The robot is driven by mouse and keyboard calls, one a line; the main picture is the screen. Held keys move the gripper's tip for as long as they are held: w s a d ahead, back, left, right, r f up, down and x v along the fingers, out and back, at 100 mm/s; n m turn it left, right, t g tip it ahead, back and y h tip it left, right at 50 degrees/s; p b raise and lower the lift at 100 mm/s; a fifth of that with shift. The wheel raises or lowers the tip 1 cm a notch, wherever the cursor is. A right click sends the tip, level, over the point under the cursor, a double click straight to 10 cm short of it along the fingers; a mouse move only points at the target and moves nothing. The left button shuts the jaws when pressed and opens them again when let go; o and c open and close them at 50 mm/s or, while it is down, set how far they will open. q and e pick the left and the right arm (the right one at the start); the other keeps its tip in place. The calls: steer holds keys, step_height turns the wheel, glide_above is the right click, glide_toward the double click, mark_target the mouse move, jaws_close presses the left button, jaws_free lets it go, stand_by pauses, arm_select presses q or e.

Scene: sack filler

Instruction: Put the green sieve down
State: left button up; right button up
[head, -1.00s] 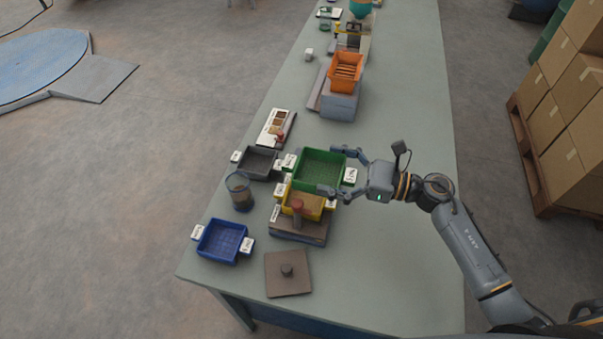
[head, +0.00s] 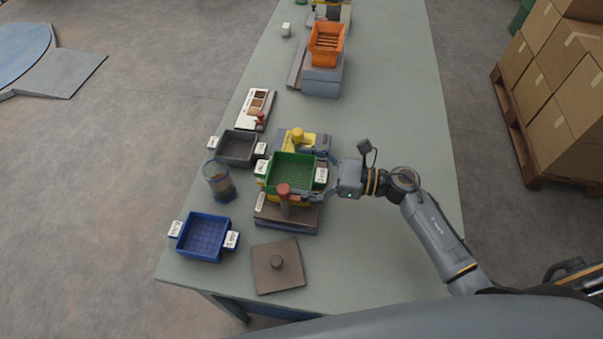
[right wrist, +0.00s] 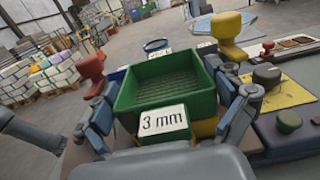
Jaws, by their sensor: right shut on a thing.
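The green sieve (head: 291,172) has a mesh floor and white tags. In the right wrist view its near tag (right wrist: 163,121) reads "3 mm". My right gripper (head: 323,178) is shut on the green sieve from its right side, its fingers along two of the walls. The sieve is about level, over a yellow sieve on a dark base (head: 310,220) with a red-topped post (head: 284,191). The yellow sieve is mostly hidden beneath it. I cannot tell whether the two touch. My left gripper is not in view.
A yellow device (head: 311,141) is just behind. The table's right side is clear.

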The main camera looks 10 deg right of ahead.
steer(key=shift+w, duration=0.1)
steer(key=o, duration=0.8)
steer(key=shift+o, duration=0.2)
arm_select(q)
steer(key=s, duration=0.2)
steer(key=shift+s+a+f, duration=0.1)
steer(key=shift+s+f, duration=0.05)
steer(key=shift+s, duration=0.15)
arm_select(e)
steer(key=shift+r, duration=0.15)
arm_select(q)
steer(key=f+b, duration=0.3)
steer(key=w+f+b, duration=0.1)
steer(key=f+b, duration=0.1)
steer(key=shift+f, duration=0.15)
arm_select(e)
steer(key=v, duration=1.2)
